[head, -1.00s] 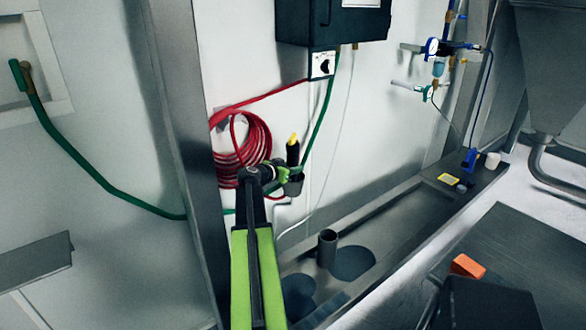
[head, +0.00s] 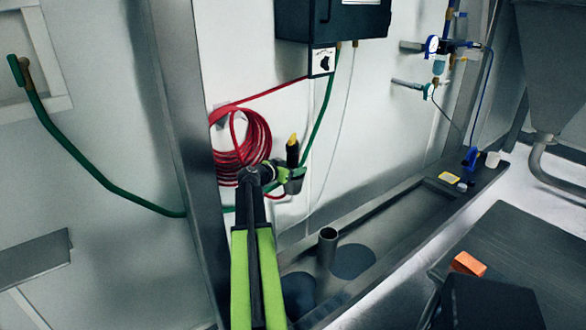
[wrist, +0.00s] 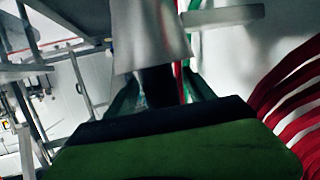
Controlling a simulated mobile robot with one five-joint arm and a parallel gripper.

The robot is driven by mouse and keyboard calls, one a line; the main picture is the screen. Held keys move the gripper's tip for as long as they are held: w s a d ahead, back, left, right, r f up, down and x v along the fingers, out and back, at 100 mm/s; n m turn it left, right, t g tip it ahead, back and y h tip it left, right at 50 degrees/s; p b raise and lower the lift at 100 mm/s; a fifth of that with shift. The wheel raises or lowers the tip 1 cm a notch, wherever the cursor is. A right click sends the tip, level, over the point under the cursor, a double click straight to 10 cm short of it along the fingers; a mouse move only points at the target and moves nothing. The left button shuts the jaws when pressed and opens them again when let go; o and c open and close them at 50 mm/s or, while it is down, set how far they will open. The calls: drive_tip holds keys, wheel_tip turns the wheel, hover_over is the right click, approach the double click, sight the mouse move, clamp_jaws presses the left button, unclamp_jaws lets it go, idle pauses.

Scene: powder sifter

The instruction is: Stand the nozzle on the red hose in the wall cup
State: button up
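The nozzle (head: 292,153) is a black upright piece with a yellow tip, seen in the head view just above the grey wall cup (head: 295,186). Its lower end appears to be inside the cup. My gripper (head: 282,173), with green fingers, is at the nozzle just above the cup's rim. In the wrist view a green and black finger fills the bottom, with the dark nozzle (wrist: 157,85) behind it running into the pale tapered cup (wrist: 150,38). The far finger is hidden, so I cannot tell whether the grip is closed. The red hose (head: 240,140) hangs coiled behind.
A steel post (head: 182,130) stands left of the coil. A dark control box (head: 330,18) is above. Below lies a steel trough with a short upright pipe (head: 327,245). An orange block (head: 468,264) lies on the dark table at right. A green hose (head: 90,150) hangs left.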

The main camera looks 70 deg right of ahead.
drive_tip(key=p+v, duration=0.5)
drive_tip(key=v, duration=1.2)
drive_tip(key=shift+a, duration=0.2)
drive_tip(key=shift+s, duration=0.1)
